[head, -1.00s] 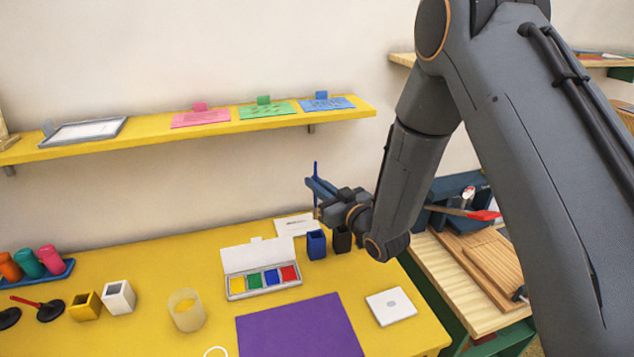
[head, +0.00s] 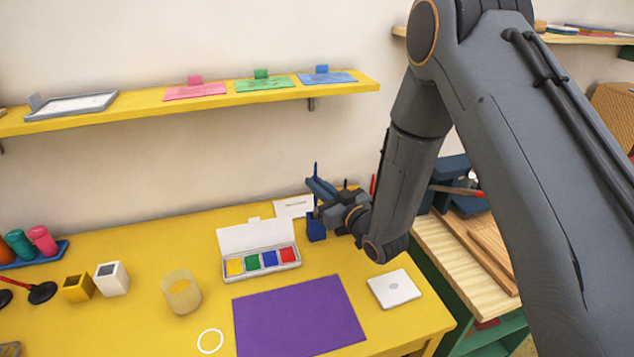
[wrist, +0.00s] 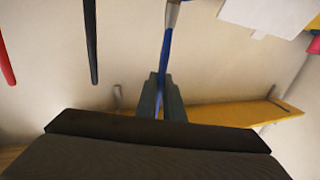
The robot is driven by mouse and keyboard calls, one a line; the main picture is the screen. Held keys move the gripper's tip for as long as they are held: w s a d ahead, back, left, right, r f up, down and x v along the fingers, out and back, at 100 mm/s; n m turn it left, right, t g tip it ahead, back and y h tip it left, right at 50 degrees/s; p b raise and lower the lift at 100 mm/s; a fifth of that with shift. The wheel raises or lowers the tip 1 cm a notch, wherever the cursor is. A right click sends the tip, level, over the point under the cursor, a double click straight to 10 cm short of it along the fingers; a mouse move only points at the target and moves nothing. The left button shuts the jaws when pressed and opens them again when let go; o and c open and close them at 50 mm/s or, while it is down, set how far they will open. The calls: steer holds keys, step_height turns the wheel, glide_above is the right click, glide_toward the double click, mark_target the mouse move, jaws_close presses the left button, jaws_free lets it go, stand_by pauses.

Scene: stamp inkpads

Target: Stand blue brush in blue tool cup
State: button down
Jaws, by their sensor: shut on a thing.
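The blue brush (head: 315,168) is upright in my gripper (head: 320,188), its thin blue handle sticking up above the fingers. The blue tool cup (head: 316,230) stands on the yellow table right below the gripper. In the wrist view my gripper (wrist: 160,95) has its fingers closed around the blue handle (wrist: 166,50); a pale metal part shows at the top edge. The brush's lower end is cut off there and hard to make out in the head view. I cannot tell whether it is inside the cup's mouth.
A black handle (wrist: 90,40) and a red handle (wrist: 6,60) stand beside the brush. A white card (head: 294,207) and an open paint box (head: 262,262) lie left of the cup. A purple mat (head: 298,315) and a white square (head: 394,289) are in front.

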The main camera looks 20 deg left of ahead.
steer(key=shift+f+b, duration=1.05)
steer(key=shift+f, duration=0.7)
steer(key=c, duration=1.8)
jaws_free()
steer(key=shift+d, duration=0.1)
steer(key=b+v, duration=0.2)
steer(key=v, duration=0.5)
steer(key=shift+s+d, duration=0.2)
steer(key=shift+s, duration=0.05)
